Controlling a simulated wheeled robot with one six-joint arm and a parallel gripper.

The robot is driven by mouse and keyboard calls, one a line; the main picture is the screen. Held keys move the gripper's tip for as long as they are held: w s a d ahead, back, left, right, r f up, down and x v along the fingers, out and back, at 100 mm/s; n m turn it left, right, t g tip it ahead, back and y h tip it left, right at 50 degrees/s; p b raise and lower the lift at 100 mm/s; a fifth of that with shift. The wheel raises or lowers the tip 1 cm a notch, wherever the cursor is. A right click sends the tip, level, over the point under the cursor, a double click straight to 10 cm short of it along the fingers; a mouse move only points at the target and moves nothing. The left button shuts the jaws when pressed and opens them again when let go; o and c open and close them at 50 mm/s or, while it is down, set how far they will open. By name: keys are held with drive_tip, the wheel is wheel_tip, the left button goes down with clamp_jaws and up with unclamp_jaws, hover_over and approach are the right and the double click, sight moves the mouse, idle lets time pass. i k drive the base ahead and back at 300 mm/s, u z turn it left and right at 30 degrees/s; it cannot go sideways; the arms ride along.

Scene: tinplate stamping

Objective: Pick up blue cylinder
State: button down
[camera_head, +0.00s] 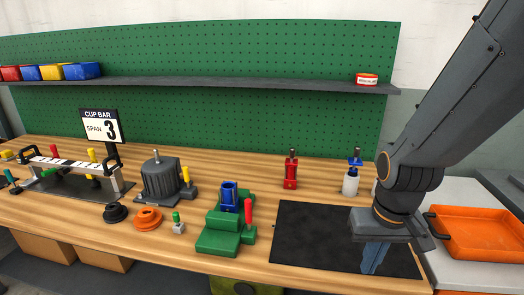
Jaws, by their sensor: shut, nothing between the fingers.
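A blue cylinder (229,195) stands upright in the green stepped fixture (218,243) near the middle of the bench. A red-handled part (248,212) stands just right of it. My gripper (372,262) points down over the right part of the black mat (305,238), well to the right of the blue cylinder and apart from it. Its blue-grey fingers are shut with nothing between them. How high the fingertips are above the mat is hard to tell.
A red cylinder (291,170) and a white bottle with a blue top (351,182) stand behind the mat. A grey motor-like block (160,182), orange ring (147,219) and black ring (115,213) are left. An orange tray (480,232) lies right. A shelf (230,84) crosses the pegboard.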

sight(230, 202)
drive_tip(key=z, duration=3.1)
drive_tip(key=k, duration=1.5)
drive_tip(key=u, duration=2.45)
drive_tip(key=i, duration=0.5)
drive_tip(key=z, duration=0.05)
